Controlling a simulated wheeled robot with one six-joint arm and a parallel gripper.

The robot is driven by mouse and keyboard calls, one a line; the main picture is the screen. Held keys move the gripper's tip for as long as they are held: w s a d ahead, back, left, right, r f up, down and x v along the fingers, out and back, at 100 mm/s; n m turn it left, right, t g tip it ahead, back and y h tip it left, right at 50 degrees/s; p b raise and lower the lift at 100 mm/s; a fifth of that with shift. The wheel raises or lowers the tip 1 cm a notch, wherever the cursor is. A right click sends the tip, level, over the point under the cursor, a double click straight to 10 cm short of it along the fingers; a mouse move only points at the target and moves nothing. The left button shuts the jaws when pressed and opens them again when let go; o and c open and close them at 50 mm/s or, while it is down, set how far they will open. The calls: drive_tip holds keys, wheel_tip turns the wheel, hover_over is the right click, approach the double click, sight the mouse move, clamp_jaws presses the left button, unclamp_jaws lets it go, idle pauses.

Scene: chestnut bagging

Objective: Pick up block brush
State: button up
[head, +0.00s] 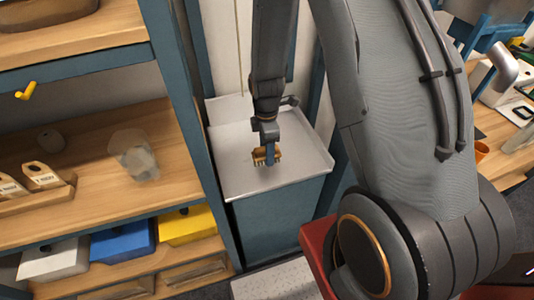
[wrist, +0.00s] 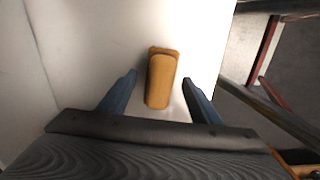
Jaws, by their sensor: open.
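The block brush (wrist: 162,78) shows in the wrist view as an orange-brown wooden block with rounded ends. It lies on a white top, between and slightly ahead of my gripper's two blue fingers (wrist: 160,95). The fingers are open, with a gap on both sides of the block. In the head view the brush (head: 261,160) is a small brown piece with bristle-like edges on the white top. My gripper (head: 270,154) points down over it and partly hides it. I cannot tell how far the fingertips are above the top.
The white-topped cabinet (head: 228,180) has a raised rim at the back and sides. A workbench (head: 495,135) is at the right.

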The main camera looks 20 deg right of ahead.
drive_tip(key=c, duration=1.2)
drive_tip(key=shift+r, duration=0.15)
wheel_tip(320, 180, up, 10)
drive_tip(key=b, duration=0.2)
drive_tip(key=shift+b, duration=0.35)
